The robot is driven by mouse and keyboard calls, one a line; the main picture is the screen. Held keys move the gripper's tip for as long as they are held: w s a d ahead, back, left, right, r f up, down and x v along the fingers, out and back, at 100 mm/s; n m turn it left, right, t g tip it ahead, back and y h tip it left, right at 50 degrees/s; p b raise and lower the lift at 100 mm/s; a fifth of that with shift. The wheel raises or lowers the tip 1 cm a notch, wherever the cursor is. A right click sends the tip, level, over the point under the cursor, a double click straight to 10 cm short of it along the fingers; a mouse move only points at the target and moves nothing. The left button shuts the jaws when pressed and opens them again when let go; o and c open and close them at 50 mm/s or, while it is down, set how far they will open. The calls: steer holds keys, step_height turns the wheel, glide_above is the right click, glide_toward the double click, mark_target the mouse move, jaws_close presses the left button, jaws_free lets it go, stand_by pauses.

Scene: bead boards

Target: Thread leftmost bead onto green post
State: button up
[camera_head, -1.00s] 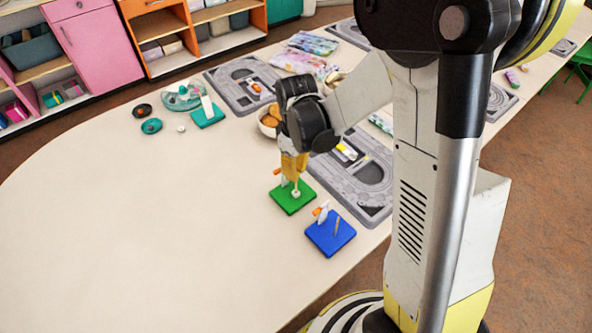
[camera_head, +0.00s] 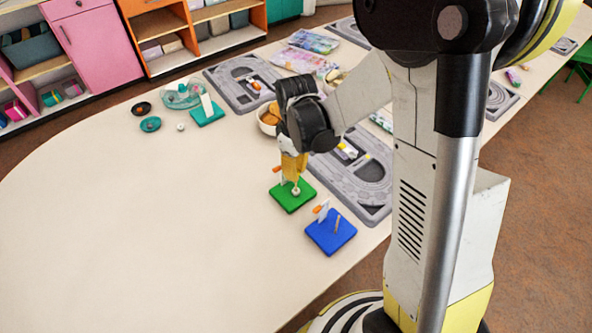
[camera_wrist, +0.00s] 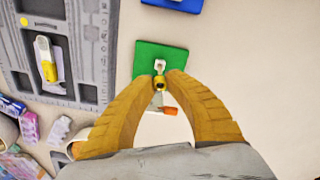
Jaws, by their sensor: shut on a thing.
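My gripper (camera_wrist: 161,80) is shut over the green board (camera_wrist: 147,60), with its fingers pointing down at it. Between the fingertips in the wrist view is a small yellow piece with a dark middle, which looks like a bead (camera_wrist: 159,85). A small whitish piece (camera_wrist: 159,65) shows just past the fingertips, over the board. In the head view the gripper (camera_head: 294,180) is above the green board (camera_head: 280,196), and a small pale piece (camera_head: 296,191) is right below the tips. The green post is not clearly visible, so I cannot tell whether the bead is around it.
A blue board (camera_head: 325,241) with a short tan post (camera_head: 337,225) and a white-and-orange marker (camera_head: 322,211) is nearby. The left table is clear.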

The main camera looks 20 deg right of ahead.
steer(key=shift+f+b, duration=0.55)
steer(key=shift+f, duration=0.2)
steer(key=shift+f, duration=0.15)
steer(key=o, duration=0.8)
step_height(320, 180, up, 12)
